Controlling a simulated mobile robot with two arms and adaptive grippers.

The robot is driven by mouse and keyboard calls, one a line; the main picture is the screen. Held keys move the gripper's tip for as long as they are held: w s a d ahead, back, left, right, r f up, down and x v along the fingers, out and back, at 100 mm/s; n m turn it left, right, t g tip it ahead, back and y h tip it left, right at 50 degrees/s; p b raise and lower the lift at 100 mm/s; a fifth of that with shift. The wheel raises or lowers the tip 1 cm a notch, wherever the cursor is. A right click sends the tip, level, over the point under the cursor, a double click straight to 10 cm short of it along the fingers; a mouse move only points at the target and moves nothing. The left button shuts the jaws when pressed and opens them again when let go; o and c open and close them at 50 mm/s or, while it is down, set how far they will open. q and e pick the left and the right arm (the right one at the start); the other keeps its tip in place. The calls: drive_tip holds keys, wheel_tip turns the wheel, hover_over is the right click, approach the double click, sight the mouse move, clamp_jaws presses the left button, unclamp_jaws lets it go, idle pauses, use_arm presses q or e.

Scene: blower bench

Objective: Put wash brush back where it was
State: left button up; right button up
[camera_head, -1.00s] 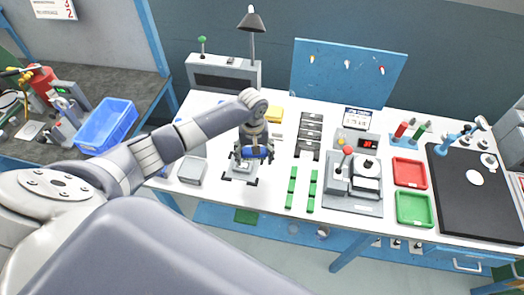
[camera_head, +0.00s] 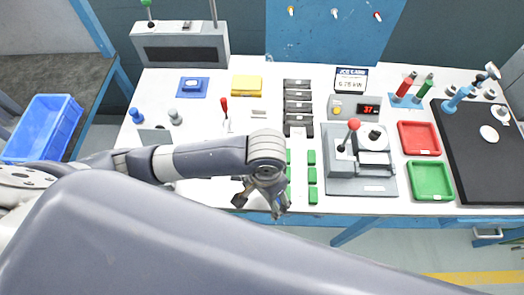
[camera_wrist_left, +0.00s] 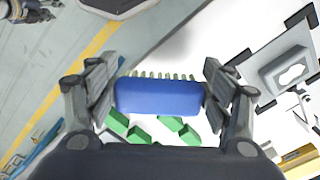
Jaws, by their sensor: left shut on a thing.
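The wash brush (camera_wrist_left: 158,98) is blue with a row of pale bristles along one long side. In the left wrist view it lies crosswise between both fingers of my left gripper (camera_wrist_left: 160,95), which is shut on it. In the head view my left gripper (camera_head: 262,196) hangs near the bench's front edge, just left of the green blocks; its own arm hides the brush there. A grey fixture with a white shaped insert (camera_wrist_left: 290,72) and dark corner marks shows at the right of the wrist view. My right gripper is not in view.
Several green blocks (camera_head: 313,177) lie beside the gripper. A grey press with a red-knobbed lever (camera_head: 360,160) stands to the right, then red (camera_head: 419,139) and green (camera_head: 432,181) trays. A yellow block (camera_head: 246,86) and a blue pad (camera_head: 194,86) lie at the back.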

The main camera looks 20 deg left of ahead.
use_arm(q)
drive_tip(key=w+a, duration=0.1)
drive_tip(key=w, duration=0.1)
drive_tip(key=w+p, duration=0.1)
drive_tip(key=w, duration=0.1)
drive_tip(key=w+a, duration=0.1)
drive_tip(key=w, duration=0.1)
drive_tip(key=shift+w+a+f, duration=0.1)
drive_tip(key=shift+w+a, duration=0.2)
drive_tip(key=shift+a, duration=0.05)
drive_tip(key=w, duration=0.1)
drive_tip(key=w+a, duration=0.1)
drive_tip(key=w, duration=0.1)
drive_tip(key=w+a+p, duration=0.1)
drive_tip(key=w, duration=0.1)
drive_tip(key=shift+f, duration=0.4)
drive_tip(key=shift+w+a+f, duration=0.1)
drive_tip(key=shift+w+a, duration=0.05)
drive_tip(key=shift+w, duration=0.4)
drive_tip(key=f, duration=0.1)
drive_tip(key=f+p, duration=0.1)
drive_tip(key=shift+w+a+f, duration=0.2)
drive_tip(key=shift+w+f, duration=0.1)
drive_tip(key=shift+f, duration=0.5)
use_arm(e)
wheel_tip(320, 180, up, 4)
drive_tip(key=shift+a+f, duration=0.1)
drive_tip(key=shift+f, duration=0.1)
